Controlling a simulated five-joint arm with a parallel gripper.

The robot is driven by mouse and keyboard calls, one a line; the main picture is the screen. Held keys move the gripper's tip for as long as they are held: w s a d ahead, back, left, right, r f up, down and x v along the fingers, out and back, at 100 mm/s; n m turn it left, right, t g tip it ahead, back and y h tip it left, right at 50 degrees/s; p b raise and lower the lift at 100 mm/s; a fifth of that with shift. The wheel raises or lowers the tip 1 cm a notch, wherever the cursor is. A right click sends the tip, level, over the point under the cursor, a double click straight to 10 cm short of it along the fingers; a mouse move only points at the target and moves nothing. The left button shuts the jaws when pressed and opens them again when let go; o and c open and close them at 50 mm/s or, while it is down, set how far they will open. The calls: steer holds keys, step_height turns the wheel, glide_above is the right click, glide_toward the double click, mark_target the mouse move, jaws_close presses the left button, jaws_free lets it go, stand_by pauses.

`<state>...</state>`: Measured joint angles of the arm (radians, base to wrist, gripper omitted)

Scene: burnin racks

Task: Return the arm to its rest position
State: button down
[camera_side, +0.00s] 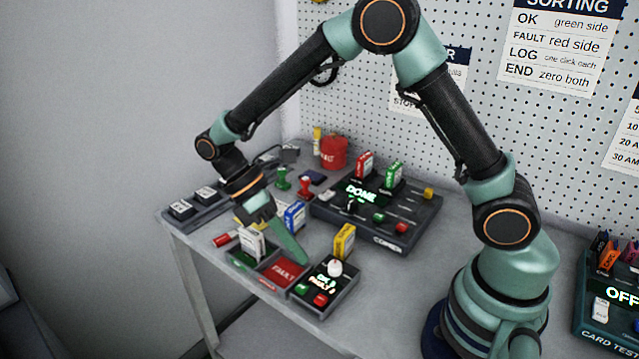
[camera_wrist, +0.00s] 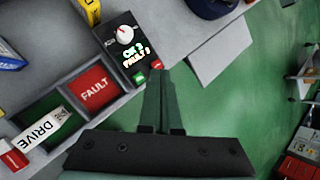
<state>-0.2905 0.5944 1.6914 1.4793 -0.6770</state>
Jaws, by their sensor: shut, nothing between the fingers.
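My gripper (camera_side: 303,260) is shut and empty, its green fingers pointing down over the work table (camera_side: 395,270). In the wrist view the closed fingers (camera_wrist: 158,75) lie in front of the table's edge, beside the counter box (camera_wrist: 118,35). My arm is bent in a high arch, with the forearm reaching down to the left. The counter box also shows in the side view (camera_side: 345,292), with a white knob and a lit OK and FAULT display. The fingertips appear close to the red FAULT bin (camera_side: 283,273); their height above it is unclear.
A white card (camera_side: 252,243) marked DRIVE is in the green bin beside FAULT. A dark rack (camera_side: 335,212) showing DONE holds a red card (camera_side: 365,163) and a green card (camera_side: 393,173). Blue and yellow cards, stamps and a red can (camera_side: 333,152) stand nearby. A card tester (camera_side: 600,325) is right.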

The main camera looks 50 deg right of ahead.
steer(key=s+d+r+m+t+y, duration=0.2)
steer(key=d+r+m+t, duration=0.7)
steer(key=r, duration=0.5)
steer(key=shift+s+m+t, duration=0.2)
steer(key=shift+m+t, duration=0.8)
steer(key=shift+t, duration=0.7)
steer(key=shift+d, duration=0.1)
